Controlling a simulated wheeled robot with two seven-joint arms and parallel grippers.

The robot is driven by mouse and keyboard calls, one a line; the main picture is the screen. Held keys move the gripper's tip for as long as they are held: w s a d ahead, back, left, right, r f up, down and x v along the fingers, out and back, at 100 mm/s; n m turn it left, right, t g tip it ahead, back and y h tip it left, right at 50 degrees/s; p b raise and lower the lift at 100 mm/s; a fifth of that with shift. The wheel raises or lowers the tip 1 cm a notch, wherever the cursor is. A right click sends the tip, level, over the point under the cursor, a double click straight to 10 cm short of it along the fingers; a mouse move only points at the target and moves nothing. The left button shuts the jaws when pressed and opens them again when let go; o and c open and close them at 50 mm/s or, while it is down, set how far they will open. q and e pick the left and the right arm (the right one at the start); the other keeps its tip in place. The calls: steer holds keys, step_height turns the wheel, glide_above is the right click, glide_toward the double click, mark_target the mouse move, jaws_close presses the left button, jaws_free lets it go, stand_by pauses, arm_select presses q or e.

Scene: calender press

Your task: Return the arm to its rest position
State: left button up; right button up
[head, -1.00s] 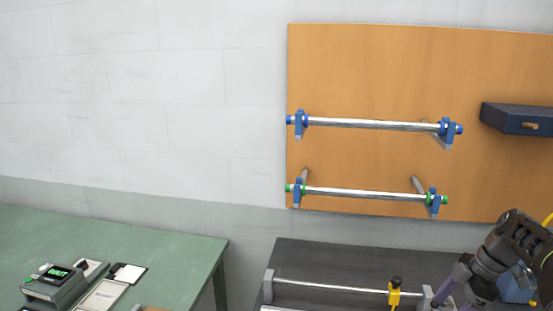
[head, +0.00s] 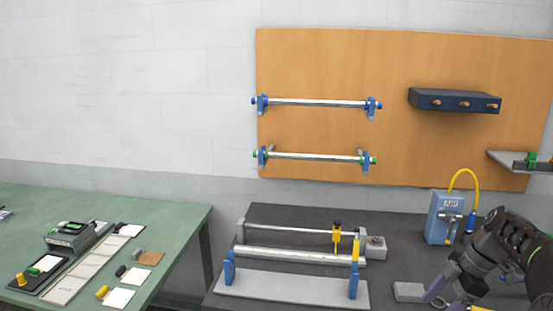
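My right arm (head: 510,245) comes in from the right edge, dark and bent, over the right end of the dark bench. Its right gripper (head: 442,296) points down at the lower edge of the view, with purple parts showing. The fingertips are partly cut off and hidden, so I cannot tell if they are apart or hold anything. A small grey block (head: 409,292) shows just left of it. My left arm and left gripper are not in view.
The dark bench (head: 290,217) carries a press with a silver roller (head: 290,255) between blue posts. A blue box (head: 441,218) with a yellow hose stands behind my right arm. A wooden board (head: 330,65) holds two rollers. A green table (head: 165,222) stands left.

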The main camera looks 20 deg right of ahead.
steer(key=w+a+f+m+g, duration=0.15)
steer(key=a+f+m, duration=0.25)
steer(key=a+f, duration=0.85)
steer(key=w+a+f+m+t, duration=0.1)
steer(key=w+a+f+m, duration=0.15)
steer(key=a+f, duration=1.05)
steer(key=s+a+f+m, duration=0.4)
steer(key=s+a+f, duration=0.2)
steer(key=s+a, duration=0.3)
steer(key=s+a+f+m+g+b, duration=0.1)
steer(key=s+a+f+m, duration=0.3)
steer(key=s+a, duration=0.6)
steer(key=shift+s+f, duration=0.55)
steer(key=shift+f, duration=0.35)
steer(key=shift+a, duration=0.1)
steer(key=shift+c, duration=0.6)
